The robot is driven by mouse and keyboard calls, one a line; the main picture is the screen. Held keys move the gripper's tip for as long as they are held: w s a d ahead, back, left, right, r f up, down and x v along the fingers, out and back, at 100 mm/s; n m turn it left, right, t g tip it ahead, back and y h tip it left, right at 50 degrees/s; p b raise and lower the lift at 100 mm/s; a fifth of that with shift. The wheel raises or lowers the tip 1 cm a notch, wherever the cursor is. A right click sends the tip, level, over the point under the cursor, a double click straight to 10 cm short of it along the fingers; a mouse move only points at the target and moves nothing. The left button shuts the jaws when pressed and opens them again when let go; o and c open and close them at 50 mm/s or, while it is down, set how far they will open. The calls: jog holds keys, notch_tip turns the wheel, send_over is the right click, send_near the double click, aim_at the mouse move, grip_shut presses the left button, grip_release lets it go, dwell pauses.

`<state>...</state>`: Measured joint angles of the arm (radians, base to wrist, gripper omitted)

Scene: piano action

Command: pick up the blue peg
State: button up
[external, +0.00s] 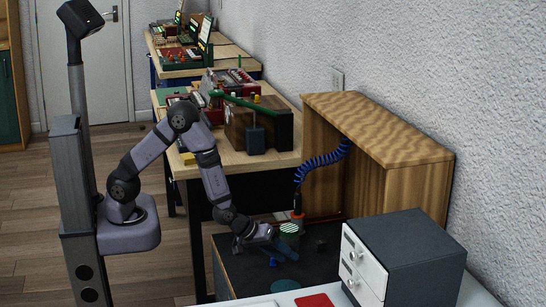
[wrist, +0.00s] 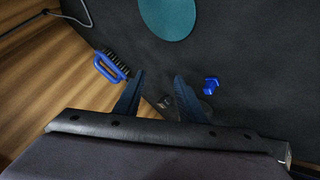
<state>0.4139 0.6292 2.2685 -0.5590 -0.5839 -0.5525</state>
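In the wrist view a small glossy blue piece (wrist: 211,84), which looks like the blue peg, lies on the dark mat, right of my gripper's right finger. My gripper (wrist: 159,76) is open, its two dark blue fingers apart with nothing held between them. In the external view my gripper (external: 276,249) reaches low over the dark bench top at the front. A small blue thing (external: 272,262) shows just below it there; I cannot tell surely whether it is the same piece.
A blue-handled brush (wrist: 110,67) lies left of the fingers, by the mat's edge. A small dark metal piece (wrist: 165,102) shows between the fingers. A teal disc (wrist: 167,17) lies beyond. A grey drawer cabinet (external: 408,258) and a wooden housing (external: 378,150) flank the bench top.

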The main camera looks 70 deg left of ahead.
aim_at(273, 259)
jog(key=s+t, duration=0.1)
jog(key=s+a+f+m+t+y, duration=0.1)
jog(key=s+m+t+y, duration=0.1)
jog(key=s, duration=0.1)
jog(key=shift+a+f, duration=0.2)
jog(key=shift+a, duration=0.1)
jog(key=s+a+m, duration=0.1)
jog(key=s+a+f+m+b, duration=0.1)
jog(key=s+a+m+t+b, duration=0.1)
jog(key=shift+s+f+y, duration=0.25)
jog(key=shift+f+y, duration=0.15)
jog(key=shift+s+a+m, duration=0.3)
jog(key=shift+m, duration=0.1)
jog(key=shift+b+x, duration=0.3)
jog(key=shift+x, duration=3.35)
jog(key=shift+a+r, duration=0.15)
jog(key=shift+r, duration=0.05)
jog(key=shift+c, duration=0.6)
grip_shut()
